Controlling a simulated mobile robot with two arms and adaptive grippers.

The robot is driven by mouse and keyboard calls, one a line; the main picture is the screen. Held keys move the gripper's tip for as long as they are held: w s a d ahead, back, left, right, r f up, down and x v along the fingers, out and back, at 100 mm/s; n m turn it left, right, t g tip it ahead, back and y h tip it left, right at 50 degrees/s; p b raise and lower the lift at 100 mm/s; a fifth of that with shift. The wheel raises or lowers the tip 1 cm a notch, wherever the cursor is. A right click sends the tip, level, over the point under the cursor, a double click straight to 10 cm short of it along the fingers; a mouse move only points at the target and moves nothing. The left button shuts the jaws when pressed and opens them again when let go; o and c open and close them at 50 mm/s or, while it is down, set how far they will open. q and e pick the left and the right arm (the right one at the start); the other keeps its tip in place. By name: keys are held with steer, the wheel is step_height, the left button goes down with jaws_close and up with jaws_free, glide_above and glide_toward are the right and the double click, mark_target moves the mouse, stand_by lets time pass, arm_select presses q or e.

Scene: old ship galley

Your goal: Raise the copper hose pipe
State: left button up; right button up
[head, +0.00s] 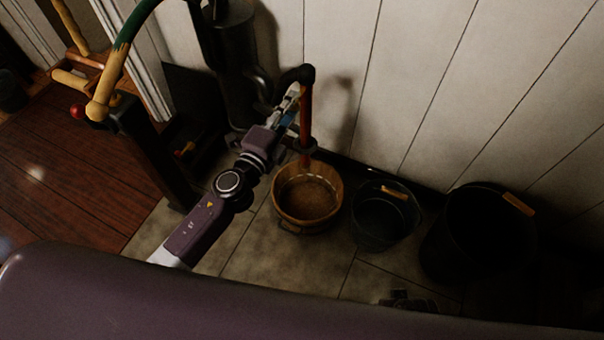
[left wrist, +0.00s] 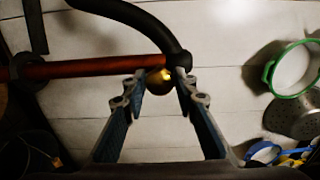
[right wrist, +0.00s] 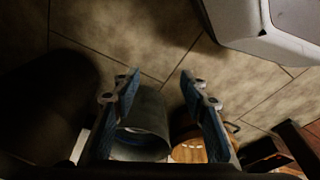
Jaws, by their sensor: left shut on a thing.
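The copper hose pipe (head: 306,115) stands upright by the white wall in the head view, with a black hose bend at its top. Its lower end is over or in the wooden bucket (head: 279,205); I cannot tell which. In the left wrist view the pipe (left wrist: 90,68) runs sideways, and a brass knob (left wrist: 159,83) shows between the fingertips. My left gripper (head: 292,103) is at the upper part of the pipe, shut on it at the knob. My right gripper (right wrist: 160,80) is open and empty above the floor in the right wrist view.
A dark bucket (head: 381,232) and a larger dark tub (head: 470,235) stand right of the wooden bucket. A dark ring bracket (head: 303,146) surrounds the lower pipe. A dark metal cylinder (head: 236,80) stands left of the pipe. The tiled floor (head: 330,265) in front is partly clear.

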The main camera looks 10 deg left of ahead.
arm_select(q)
step_height(320, 180, up, 4)
steer(key=p, duration=0.3)
steer(key=shift+r, duration=0.1)
steer(key=shift+a+r+p, duration=0.1)
steer(key=shift+r+p, duration=0.6)
steer(key=shift+p, duration=0.15)
step_height(320, 180, up, 2)
steer(key=shift+r+p, duration=0.15)
steer(key=shift+p, duration=1)
steer(key=shift+w, duration=0.1)
steer(key=o, duration=1.2)
steer(key=shift+o, duration=0.3)
arm_select(e)
steer(key=s+d+f, duration=0.1)
steer(key=s+f, duration=0.4)
steer(key=s, duration=0.4)
steer(key=s+d+f+g, duration=0.1)
steer(key=s+d+f, duration=0.1)
steer(key=s+f, duration=0.4)
steer(key=s, duration=0.3)
steer(key=shift+s, duration=0.3)
